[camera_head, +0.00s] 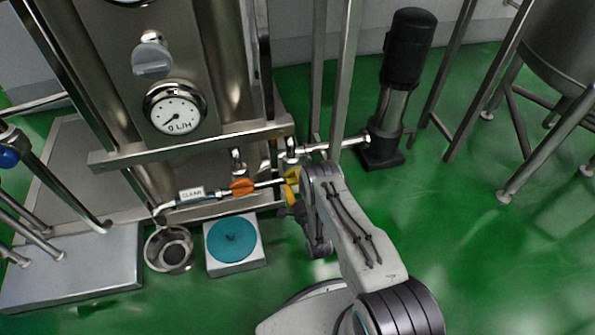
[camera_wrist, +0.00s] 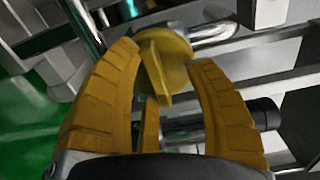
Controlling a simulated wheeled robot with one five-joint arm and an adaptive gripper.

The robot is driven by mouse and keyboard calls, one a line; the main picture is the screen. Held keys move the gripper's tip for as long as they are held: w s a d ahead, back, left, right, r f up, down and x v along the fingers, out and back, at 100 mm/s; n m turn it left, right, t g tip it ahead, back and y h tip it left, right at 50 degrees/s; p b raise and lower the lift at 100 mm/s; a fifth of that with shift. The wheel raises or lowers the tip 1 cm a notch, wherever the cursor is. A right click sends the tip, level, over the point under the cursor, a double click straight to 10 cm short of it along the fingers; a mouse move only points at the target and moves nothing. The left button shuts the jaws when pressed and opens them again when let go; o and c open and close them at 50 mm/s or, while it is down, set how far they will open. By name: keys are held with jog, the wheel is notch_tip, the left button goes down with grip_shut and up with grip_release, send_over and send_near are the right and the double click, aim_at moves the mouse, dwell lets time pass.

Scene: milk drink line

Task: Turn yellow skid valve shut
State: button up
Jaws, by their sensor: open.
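The yellow valve (camera_wrist: 164,62) shows in the wrist view as a round yellow knob with a raised fin, on a steel pipe. My gripper (camera_wrist: 162,56) is open, with one ridged yellow finger on each side of the knob. The fin points down the picture, between the fingers. Whether either finger touches the knob I cannot tell. In the head view, my gripper (camera_head: 292,188) is at the skid's pipework, and the valve cannot be told apart from the yellow fingers there.
An orange valve handle (camera_head: 242,187) sits on the same pipe line, left of my gripper. A round gauge (camera_head: 174,112) is above. A teal disc on a white block (camera_head: 236,262) and a steel drain (camera_head: 170,249) lie below. A black pump (camera_head: 408,48) stands right; green floor is open there.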

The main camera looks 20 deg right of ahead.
notch_tip(320, 180, up, 8)
jog(key=shift+w+a+r, duration=0.1)
jog(key=shift+w+a, duration=0.05)
jog(key=shift+r, duration=0.6)
jog(key=shift+f, duration=0.1)
